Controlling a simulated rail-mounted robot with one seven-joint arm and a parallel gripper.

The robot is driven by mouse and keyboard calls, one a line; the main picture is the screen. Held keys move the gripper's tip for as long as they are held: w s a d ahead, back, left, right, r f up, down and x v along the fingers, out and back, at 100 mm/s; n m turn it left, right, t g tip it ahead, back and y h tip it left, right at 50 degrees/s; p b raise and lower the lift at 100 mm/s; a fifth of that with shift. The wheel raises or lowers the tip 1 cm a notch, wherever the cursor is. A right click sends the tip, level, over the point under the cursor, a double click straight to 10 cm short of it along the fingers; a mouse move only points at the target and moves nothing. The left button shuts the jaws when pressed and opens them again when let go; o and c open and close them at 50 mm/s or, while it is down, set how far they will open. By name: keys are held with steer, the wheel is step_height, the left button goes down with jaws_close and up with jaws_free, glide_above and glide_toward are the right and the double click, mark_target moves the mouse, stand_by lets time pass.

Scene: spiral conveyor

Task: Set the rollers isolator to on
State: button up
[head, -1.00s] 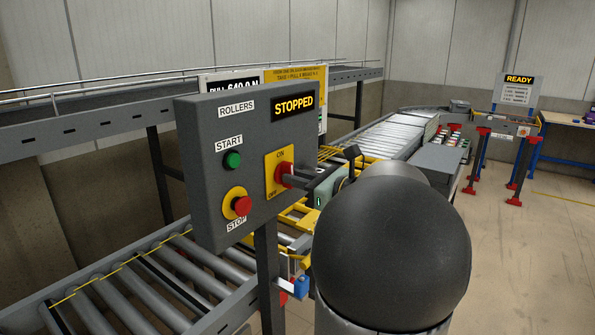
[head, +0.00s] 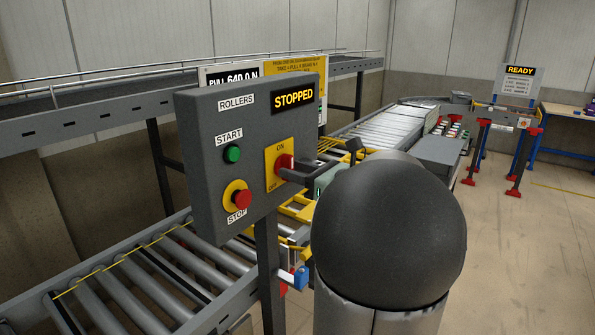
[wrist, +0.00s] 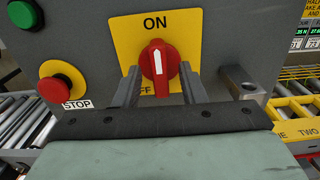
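The rollers isolator is a red rotary knob (wrist: 159,66) on a yellow plate (wrist: 194,22) marked ON at the top and OFF at the lower left. In the wrist view its white pointer stands nearly upright, toward ON. My gripper (wrist: 159,72) is open, with one dark finger on each side of the knob. Whether either finger touches the knob I cannot tell. In the head view the knob (head: 284,163) is partly covered by a dark finger, and the grey panel (head: 203,125) labelled ROLLERS has a display (head: 294,97) reading STOPPED.
Left of the isolator are a green START button (head: 232,153) and a red STOP button (head: 242,199) on a yellow ring. A roller conveyor (head: 120,290) runs below the panel. A grey metal bracket (wrist: 242,82) sticks out close right of my fingers.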

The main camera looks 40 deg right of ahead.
steer(key=b+v, duration=0.3)
steer(key=v, duration=1.4)
steer(key=shift+s+b, duration=0.25)
steer(key=shift+b, duration=0.15)
steer(key=w+a+f+n+g+y, duration=0.25)
steer(key=a+f+n+g, duration=0.35)
steer(key=a, duration=0.5)
steer(key=w+a+f+n+g+y, duration=0.2)
steer(key=w+a+f+n+g, duration=0.3)
steer(key=a+f, duration=0.45)
steer(key=s+a+f+n+g+h, duration=0.3)
steer(key=s+a+f+n+h, duration=0.1)
steer(key=n, duration=0.7)
steer(key=s+a+f+n+g+h, duration=0.2)
steer(key=s+a+f+n+h, duration=0.3)
steer(key=n, duration=0.6)
steer(key=s+a+f, duration=0.1)
steer(key=a+f, duration=0.1)
steer(key=a, duration=0.1)
steer(key=shift+a+f+g, duration=0.2)
steer(key=shift+a+g, duration=0.15)
steer(key=shift+g, duration=0.05)
